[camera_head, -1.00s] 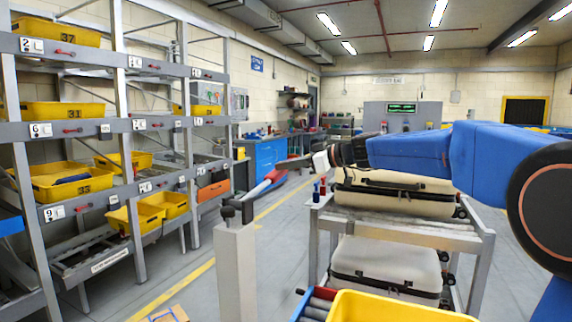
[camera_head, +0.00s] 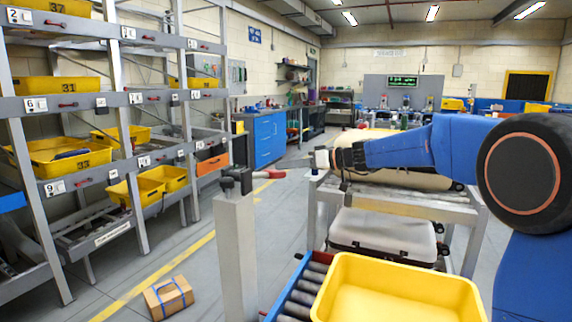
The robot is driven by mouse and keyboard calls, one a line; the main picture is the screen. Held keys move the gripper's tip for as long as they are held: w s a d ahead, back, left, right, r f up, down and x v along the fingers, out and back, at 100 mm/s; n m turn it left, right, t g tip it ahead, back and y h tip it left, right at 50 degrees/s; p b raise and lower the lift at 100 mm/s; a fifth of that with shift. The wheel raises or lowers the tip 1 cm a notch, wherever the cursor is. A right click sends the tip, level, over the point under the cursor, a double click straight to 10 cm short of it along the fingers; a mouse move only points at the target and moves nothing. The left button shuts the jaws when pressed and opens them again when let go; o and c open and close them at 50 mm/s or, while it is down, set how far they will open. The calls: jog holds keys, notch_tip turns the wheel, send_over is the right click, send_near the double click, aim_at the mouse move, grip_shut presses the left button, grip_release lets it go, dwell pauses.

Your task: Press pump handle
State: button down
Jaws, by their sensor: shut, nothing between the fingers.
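The pump stands as a light grey post (camera_head: 235,255) left of centre, with a dark pivot at its top. Its handle with a red grip (camera_head: 268,174) reaches to the right from the pivot and lies about level. My gripper (camera_head: 292,160) is at the end of the blue arm, which comes in from the right. Its fingers are shut and empty, pointing left just above the outer end of the handle. They are small and dark here, and I cannot tell whether they touch the grip.
A yellow bin (camera_head: 395,312) sits on a roller conveyor (camera_head: 294,290) in front. A steel stand (camera_head: 455,210) with suitcases is below my arm. Yellow-bin shelving (camera_head: 125,150) fills the left. A cardboard box (camera_head: 168,298) lies on the floor.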

jog(key=shift+s+f, duration=0.15)
jog(key=shift+f, duration=0.55)
jog(key=s+d+r, duration=0.1)
jog(key=d+r, duration=0.6)
jog(key=d, duration=0.2)
jog(key=shift+s+d+r, duration=0.2)
jog(key=shift+d+r, duration=0.05)
jog(key=shift+d, duration=0.15)
jog(key=shift+s, duration=0.1)
dwell(0.5)
